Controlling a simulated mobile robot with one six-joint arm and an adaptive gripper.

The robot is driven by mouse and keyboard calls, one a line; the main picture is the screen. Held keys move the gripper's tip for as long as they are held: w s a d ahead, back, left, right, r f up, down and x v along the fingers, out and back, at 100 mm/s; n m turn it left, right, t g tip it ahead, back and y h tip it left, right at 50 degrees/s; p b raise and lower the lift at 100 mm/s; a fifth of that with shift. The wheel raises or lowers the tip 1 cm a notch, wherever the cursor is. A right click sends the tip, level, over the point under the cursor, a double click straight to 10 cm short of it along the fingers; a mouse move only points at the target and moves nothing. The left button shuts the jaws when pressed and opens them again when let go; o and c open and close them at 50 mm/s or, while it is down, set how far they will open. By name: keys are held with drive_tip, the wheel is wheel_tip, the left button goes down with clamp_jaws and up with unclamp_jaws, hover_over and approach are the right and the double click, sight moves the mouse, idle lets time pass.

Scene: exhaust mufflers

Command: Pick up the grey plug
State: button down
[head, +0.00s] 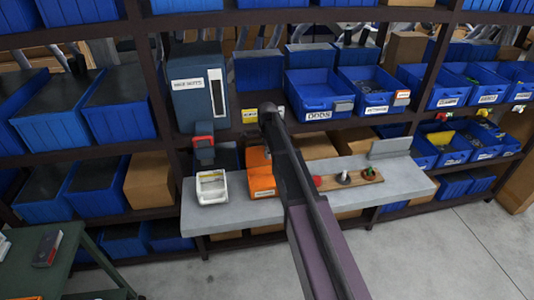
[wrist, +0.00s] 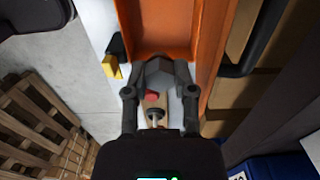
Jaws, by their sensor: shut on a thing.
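In the wrist view, my gripper (wrist: 161,68) is shut on a grey, angular piece, the grey plug (wrist: 160,80), between its two dark fingers. It is held over the wooden board, beside the orange bin. The wooden board (head: 357,181) lies on the grey bench and also shows below my gripper in the wrist view. A red plug (head: 317,181), a dark plug with a pale part (head: 343,178) and a green-topped plug (head: 369,173) stand on it. In the head view my arm hides the gripper and the grey plug.
An orange bin (head: 261,180) and a white bin (head: 212,187) stand on the grey bench (head: 240,218) left of my arm. A grey upright plate (head: 390,148) is at the bench's right. Shelves of blue bins (head: 320,92) rise behind. The bench's front strip is clear.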

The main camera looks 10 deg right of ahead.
drive_tip(key=shift+r+p, duration=1.05)
drive_tip(key=shift+r, duration=0.4)
